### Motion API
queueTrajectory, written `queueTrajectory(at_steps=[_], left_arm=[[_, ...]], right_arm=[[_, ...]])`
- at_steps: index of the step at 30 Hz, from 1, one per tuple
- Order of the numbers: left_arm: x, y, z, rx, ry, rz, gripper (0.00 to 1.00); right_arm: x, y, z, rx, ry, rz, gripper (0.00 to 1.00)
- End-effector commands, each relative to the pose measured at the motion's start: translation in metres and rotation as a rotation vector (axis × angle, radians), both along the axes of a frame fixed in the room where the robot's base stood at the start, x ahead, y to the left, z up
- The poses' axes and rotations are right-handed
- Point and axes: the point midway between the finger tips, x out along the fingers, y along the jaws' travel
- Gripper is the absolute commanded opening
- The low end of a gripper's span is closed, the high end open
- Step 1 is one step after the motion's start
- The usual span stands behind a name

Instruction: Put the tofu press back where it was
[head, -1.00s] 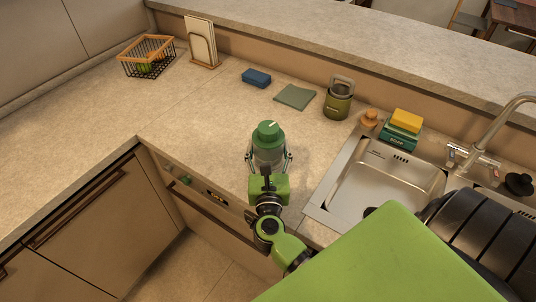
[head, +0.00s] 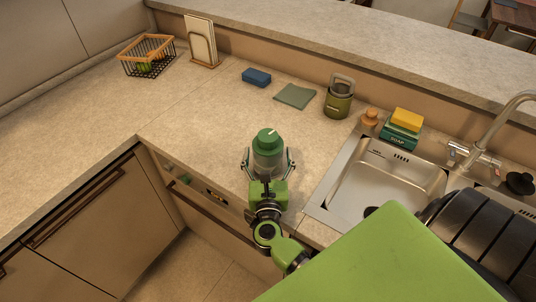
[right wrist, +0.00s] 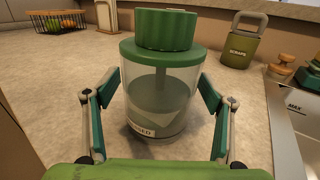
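The tofu press appears to be the clear cylinder with a green lid and knob (head: 268,150), upright near the front edge of the counter, left of the sink. In the right wrist view the press (right wrist: 160,95) fills the middle, with a partly readable label low on its front. My right gripper (head: 268,163) is at its near side, one finger on each side. In the right wrist view the gripper (right wrist: 158,88) looks open, with narrow gaps between fingers and press. My left gripper is not in view.
The sink (head: 385,188) lies to the right. Behind are a green caddy (head: 338,104), a grey-green cloth (head: 295,96), a blue sponge (head: 256,78), a soap box (head: 399,138), and a fruit basket (head: 148,57). The counter left of the press is clear.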

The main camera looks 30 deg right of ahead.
Motion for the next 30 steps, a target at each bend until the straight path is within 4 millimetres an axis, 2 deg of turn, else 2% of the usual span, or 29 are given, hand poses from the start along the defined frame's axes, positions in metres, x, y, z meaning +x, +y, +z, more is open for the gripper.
queueTrajectory(at_steps=[5, 8, 12, 21, 25, 30], left_arm=[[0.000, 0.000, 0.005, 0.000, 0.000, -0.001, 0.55], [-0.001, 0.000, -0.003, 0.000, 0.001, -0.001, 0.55], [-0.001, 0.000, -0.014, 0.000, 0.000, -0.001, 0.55], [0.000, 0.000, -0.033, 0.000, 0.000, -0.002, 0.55], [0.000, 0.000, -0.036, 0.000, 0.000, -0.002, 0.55], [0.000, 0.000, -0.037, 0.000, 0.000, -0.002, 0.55]], right_arm=[[0.000, 0.000, 0.005, 0.000, 0.000, 0.000, 0.75], [-0.011, 0.007, -0.001, 0.002, 0.002, 0.000, 0.75], [-0.035, 0.024, -0.003, 0.004, 0.003, 0.001, 0.75], [-0.085, 0.056, -0.001, 0.002, 0.002, 0.000, 0.75], [-0.096, 0.064, 0.001, 0.001, 0.000, -0.001, 0.75], [-0.100, 0.067, 0.002, 0.000, 0.000, 0.000, 0.75]])
